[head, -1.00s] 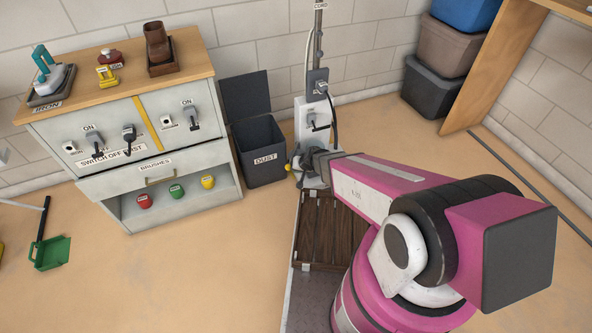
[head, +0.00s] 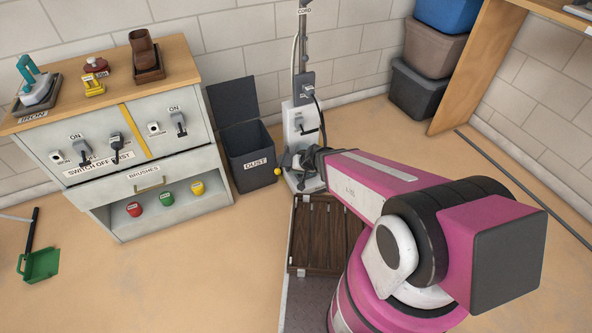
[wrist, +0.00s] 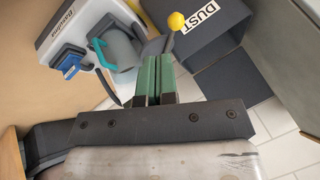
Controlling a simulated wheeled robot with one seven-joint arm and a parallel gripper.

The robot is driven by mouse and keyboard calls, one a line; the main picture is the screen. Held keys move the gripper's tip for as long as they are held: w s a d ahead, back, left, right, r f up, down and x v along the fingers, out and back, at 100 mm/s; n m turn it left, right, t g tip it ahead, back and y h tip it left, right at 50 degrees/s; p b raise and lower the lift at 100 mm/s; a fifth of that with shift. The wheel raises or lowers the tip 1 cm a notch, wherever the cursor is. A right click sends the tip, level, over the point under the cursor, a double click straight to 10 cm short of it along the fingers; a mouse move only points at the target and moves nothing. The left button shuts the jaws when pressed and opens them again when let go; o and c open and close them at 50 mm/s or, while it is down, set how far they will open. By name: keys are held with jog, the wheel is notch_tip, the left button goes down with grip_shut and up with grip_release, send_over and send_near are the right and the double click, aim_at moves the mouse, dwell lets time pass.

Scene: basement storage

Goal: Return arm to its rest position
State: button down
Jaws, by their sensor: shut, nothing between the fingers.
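My pink arm reaches from the lower right of the head view toward the back wall, bent at a black-and-white joint. My gripper is at its far end (head: 302,168), small and dark there, in front of the upright white appliance (head: 301,122). In the wrist view, my gripper's green fingers (wrist: 155,80) are together with nothing between them. I cannot tell whether the fingers touch any of these.
The grey dust bin (head: 250,158) stands open-lidded left of the appliance. A cabinet (head: 140,150) with switches and brushes is farther left. Stacked boxes (head: 420,85) and a wooden panel (head: 475,70) stand at the right. A dark slatted tray (head: 327,232) lies beside my arm. A green dustpan (head: 40,264) lies on the open floor.

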dwell(0.3)
jog(key=d+r+g+h, duration=0.2)
jog(key=d+r, duration=0.6)
jog(key=d, duration=0.4)
jog(key=d+r+m+g+h, duration=0.1)
jog(key=d+r+g+h, duration=0.1)
jog(key=d+r, duration=0.7)
jog(key=d+h, duration=0.1)
jog(key=d, duration=0.3)
jog(key=shift+s+r+m, duration=0.25)
jog(key=shift+s+m, duration=0.05)
jog(key=shift+s, duration=0.1)
